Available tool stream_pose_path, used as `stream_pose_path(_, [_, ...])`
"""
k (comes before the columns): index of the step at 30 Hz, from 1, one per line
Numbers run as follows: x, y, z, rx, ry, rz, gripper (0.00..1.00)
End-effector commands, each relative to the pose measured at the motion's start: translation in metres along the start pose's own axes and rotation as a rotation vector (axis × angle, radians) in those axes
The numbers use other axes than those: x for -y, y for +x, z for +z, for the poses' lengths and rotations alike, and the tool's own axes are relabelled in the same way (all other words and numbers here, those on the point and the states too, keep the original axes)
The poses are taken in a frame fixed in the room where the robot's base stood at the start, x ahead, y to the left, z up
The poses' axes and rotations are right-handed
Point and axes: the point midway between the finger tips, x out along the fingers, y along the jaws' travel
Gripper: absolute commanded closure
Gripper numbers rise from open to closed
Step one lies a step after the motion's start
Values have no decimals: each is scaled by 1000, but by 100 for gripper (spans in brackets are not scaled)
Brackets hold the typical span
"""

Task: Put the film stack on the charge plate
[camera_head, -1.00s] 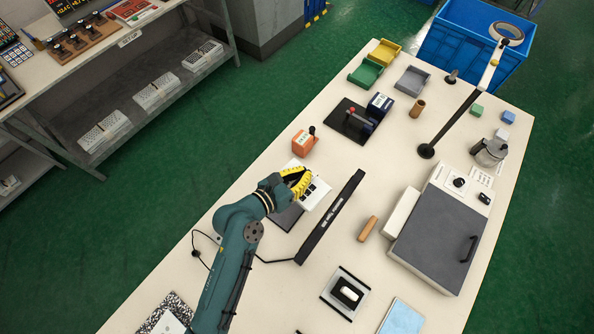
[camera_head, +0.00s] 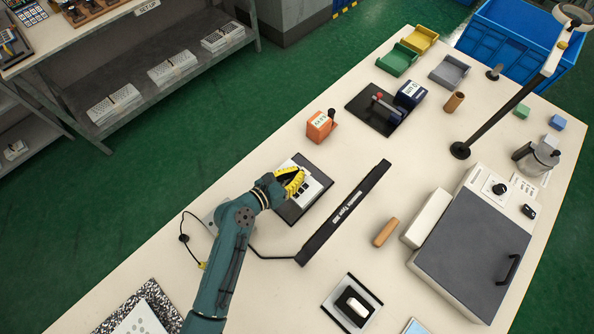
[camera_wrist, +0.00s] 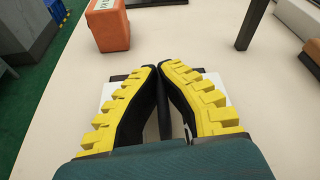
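The film stack (camera_head: 312,188) is a white sheet with dark squares. It lies over the dark charge plate (camera_head: 289,213), whose border shows at its lower left and upper right; I cannot tell whether they fully touch. My gripper (camera_head: 297,180) is above the stack's upper left part, yellow fingers pointing down. In the wrist view my gripper (camera_wrist: 166,66) has its fingertips nearly together, apparently shut on the stack. White parts of the film stack (camera_wrist: 218,86) show on both sides of the fingers. The grip point is hidden.
A black bar (camera_head: 345,212) lies just right of the plate. An orange block (camera_head: 320,126) with a dark knob stands behind it, also in the wrist view (camera_wrist: 108,26). A black cable runs near my arm.

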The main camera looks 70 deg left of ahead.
Motion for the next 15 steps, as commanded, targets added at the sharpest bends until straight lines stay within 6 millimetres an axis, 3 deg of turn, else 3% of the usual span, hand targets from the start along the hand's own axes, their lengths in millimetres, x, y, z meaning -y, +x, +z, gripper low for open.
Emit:
stream_pose_path(9, [-1,1,-2,2,2,1,100])
stream_pose_path(14, [-1,1,-1,2,2,1,69])
stream_pose_path(15, [-1,1,-1,2,2,1,67])
